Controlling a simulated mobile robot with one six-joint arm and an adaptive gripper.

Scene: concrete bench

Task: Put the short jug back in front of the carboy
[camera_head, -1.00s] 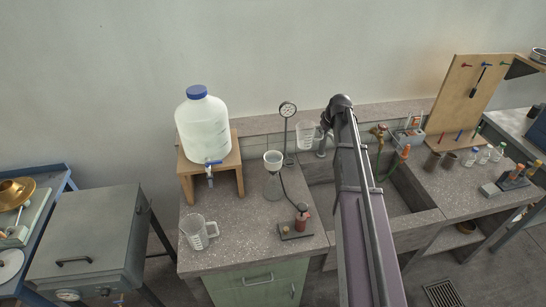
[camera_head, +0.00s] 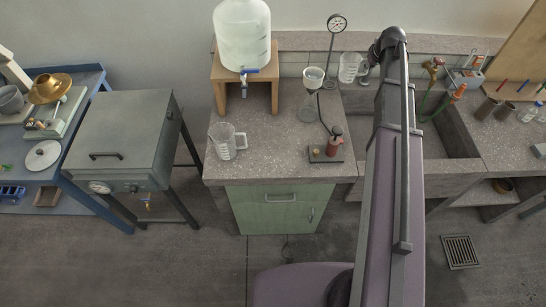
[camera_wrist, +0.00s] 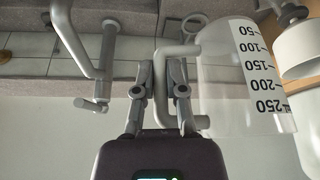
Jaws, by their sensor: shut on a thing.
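My gripper (camera_wrist: 163,88) is shut on the handle of a clear graduated jug (camera_wrist: 232,80), with dark marks from 50 to 250, in the wrist view. In the head view this held jug (camera_head: 350,68) is at the back of the bench, right of the gauge stand, by the sink's left edge. My arm hides most of the gripper there. I cannot tell whether the jug touches the bench. The white carboy (camera_head: 242,38) stands on a wooden stand (camera_head: 228,73), its tap facing front. A second clear jug (camera_head: 224,142) stands on the bench in front of it.
The sink (camera_head: 445,145) lies right. Bare bench top (camera_head: 265,135) shows right of the second jug.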

